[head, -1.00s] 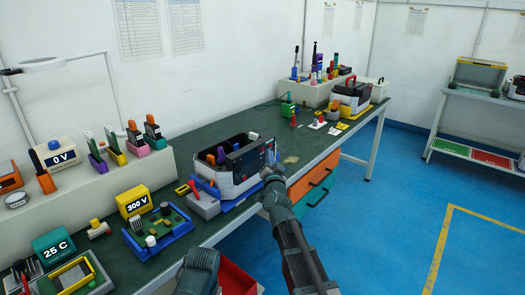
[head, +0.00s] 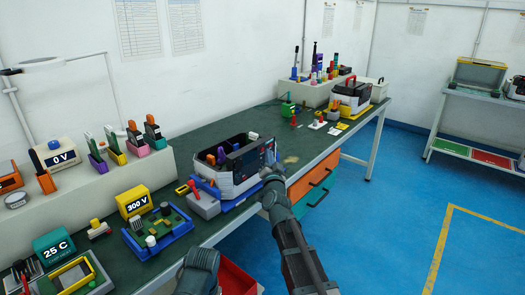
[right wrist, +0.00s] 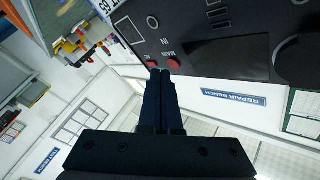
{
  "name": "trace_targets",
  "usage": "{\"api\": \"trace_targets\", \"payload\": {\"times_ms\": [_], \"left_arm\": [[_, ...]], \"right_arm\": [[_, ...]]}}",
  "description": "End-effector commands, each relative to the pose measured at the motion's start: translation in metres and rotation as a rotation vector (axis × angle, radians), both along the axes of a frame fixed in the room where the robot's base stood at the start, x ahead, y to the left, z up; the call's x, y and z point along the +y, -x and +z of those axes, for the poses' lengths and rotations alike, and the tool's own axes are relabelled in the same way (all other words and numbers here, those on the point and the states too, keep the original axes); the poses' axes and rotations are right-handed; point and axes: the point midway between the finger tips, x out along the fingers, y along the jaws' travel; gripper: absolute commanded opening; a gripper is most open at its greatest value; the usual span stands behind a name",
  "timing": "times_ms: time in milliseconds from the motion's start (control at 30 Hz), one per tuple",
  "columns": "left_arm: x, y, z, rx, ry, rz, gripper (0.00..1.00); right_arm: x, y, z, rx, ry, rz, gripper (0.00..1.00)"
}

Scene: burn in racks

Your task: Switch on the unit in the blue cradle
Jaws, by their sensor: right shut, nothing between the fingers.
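The unit (head: 238,168) is a white and black box with an open top, standing in the blue cradle (head: 240,204) at the bench's front edge. Its black front panel shows in the right wrist view (right wrist: 215,22), upside down, with red buttons, a dark display and a large knob. A red button (right wrist: 173,63) sits near the lettering "MAIN". My right gripper (head: 271,165) is in front of the panel. In the right wrist view its shut, empty fingertips (right wrist: 164,73) are just by that button; I cannot tell whether they touch. My left gripper is not in view.
Left of the unit are a grey box (head: 203,206), a green board in a blue tray (head: 158,232) and a yellow 300 V meter (head: 134,202). Another unit (head: 350,97) stands farther along the bench (head: 285,135). Floor on the right is clear.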

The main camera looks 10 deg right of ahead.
Motion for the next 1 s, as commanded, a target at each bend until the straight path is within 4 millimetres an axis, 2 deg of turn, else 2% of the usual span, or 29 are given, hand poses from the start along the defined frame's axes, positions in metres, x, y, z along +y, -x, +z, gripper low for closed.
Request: {"api": "trace_targets", "payload": {"times_ms": [167,1000], "left_arm": [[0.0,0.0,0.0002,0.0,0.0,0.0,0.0],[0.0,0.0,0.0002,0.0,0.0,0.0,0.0]], "right_arm": [[0.004,-0.0054,0.0003,-0.001,0.0,0.001,0.0],[0.0064,-0.0079,0.0002,0.0,0.0,0.0,0.0]]}}
